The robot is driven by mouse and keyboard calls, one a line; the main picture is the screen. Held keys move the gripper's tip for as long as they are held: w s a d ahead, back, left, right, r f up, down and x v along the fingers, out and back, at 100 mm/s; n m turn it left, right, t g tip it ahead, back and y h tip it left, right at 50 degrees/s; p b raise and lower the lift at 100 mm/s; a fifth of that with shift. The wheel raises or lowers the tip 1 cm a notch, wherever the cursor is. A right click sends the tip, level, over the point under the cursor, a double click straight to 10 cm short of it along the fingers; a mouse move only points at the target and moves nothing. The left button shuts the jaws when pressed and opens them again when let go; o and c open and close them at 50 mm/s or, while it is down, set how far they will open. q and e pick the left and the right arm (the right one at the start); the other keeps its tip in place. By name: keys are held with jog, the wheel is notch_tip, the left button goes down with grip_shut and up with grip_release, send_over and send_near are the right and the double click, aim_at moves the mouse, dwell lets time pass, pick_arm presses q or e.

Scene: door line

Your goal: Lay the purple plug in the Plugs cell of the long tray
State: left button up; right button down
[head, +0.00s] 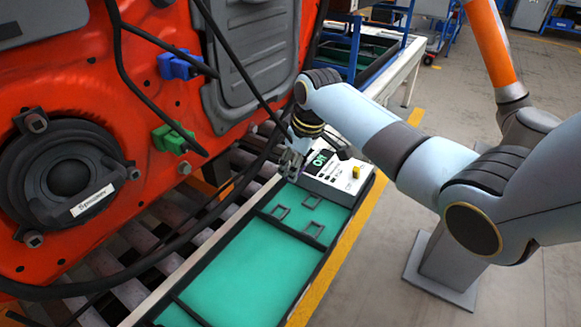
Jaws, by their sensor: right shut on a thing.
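My right gripper (292,168) is shut at the far end of the long tray (325,268), above the tray and near its left rim. A small dark purplish bit shows at its fingertips, which I take as the purple plug (303,175); most of it is hidden by the fingers. The tray has a green floor and dark dividers. I can read no Plugs label. My left gripper is not in view.
The red door (95,90) with a speaker, a blue plug (180,65), a green plug (172,138) and hanging black cables is at left. The tray's near cell is bare.

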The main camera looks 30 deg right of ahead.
jog(key=s+a+f+g+b, duration=0.1)
jog(key=f+b, duration=0.1)
jog(key=f, duration=0.1)
jog(key=s+a+f+n+g+h+b, duration=0.1)
jog(key=f+b, duration=0.1)
jog(key=f, duration=0.1)
jog(key=s+a+f+n+g+h+b, duration=0.1)
jog(key=f+g, duration=0.1)
jog(key=f, duration=0.1)
jog(key=shift+s+a+f+b, duration=0.15)
jog(key=shift+s+b, duration=0.15)
jog(key=shift+b, duration=0.1)
jog(key=shift+s+f, duration=0.15)
jog(key=shift+f, duration=0.2)
dwell(0.5)
jog(key=c, duration=1.3)
grip_release()
jog(key=shift+c, duration=0.2)
jog(key=o, duration=0.6)
jog(key=shift+f, duration=0.2)
jog(key=shift+r, duration=0.1)
